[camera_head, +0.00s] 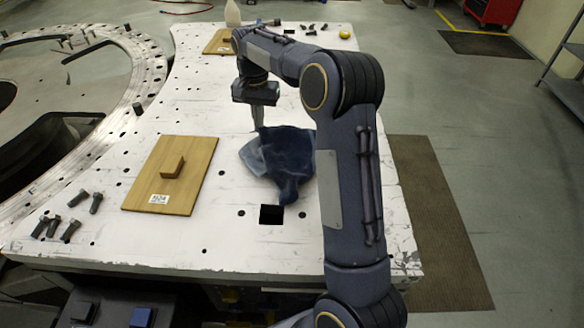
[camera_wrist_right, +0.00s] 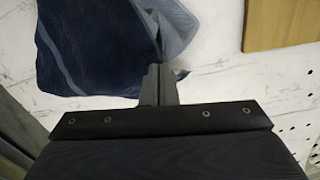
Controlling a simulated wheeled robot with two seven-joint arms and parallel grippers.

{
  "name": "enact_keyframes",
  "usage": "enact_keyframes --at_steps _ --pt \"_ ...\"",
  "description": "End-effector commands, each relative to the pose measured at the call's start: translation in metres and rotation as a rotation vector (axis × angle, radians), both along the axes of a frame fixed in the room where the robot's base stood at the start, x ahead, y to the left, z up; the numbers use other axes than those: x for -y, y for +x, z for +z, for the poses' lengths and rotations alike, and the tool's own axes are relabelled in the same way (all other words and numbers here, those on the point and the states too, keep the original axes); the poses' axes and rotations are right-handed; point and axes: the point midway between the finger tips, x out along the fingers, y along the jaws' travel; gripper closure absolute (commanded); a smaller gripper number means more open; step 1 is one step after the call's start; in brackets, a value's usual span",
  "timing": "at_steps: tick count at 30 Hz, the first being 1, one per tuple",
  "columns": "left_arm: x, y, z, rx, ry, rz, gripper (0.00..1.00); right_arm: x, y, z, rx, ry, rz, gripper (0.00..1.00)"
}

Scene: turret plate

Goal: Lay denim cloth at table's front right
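The denim cloth (camera_head: 285,160) is a crumpled dark blue piece with a paler side showing at its left, over the middle of the white table. In the right wrist view the cloth (camera_wrist_right: 95,45) fills the upper left, and a fold runs to the fingertips. My right gripper (camera_head: 258,128) points down at the cloth's far left edge; its fingers (camera_wrist_right: 158,70) are together, shut on that edge. Part of the cloth's right side is hidden behind my right arm. My left gripper is not in view.
A wooden board (camera_head: 195,170) with a small block lies left of the cloth. Several dark bolts (camera_head: 60,222) lie at the table's front left. A square hole (camera_head: 271,214) opens in front of the cloth. The white table's (camera_head: 230,252) front strip is clear; my arm covers its right part.

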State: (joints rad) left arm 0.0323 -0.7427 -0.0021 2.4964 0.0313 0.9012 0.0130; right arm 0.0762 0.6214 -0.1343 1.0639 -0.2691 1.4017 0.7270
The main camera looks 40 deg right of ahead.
Motion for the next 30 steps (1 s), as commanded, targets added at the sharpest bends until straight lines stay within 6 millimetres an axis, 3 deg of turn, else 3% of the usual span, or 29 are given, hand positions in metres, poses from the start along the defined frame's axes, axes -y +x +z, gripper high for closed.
enact_keyframes --at_steps 6,12,26,30 --pt "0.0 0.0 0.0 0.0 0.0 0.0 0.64 0.009 0.029 -0.004 0.0 -0.001 -0.001 1.0" --pt "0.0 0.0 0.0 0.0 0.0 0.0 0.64 0.008 0.028 -0.025 -0.001 0.0 0.0 1.0" --pt "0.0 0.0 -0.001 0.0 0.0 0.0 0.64 0.008 0.028 -0.032 0.0 0.0 0.0 1.0" --pt "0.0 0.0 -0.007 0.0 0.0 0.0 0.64 0.008 0.028 -0.042 -0.001 -0.001 0.0 1.0"
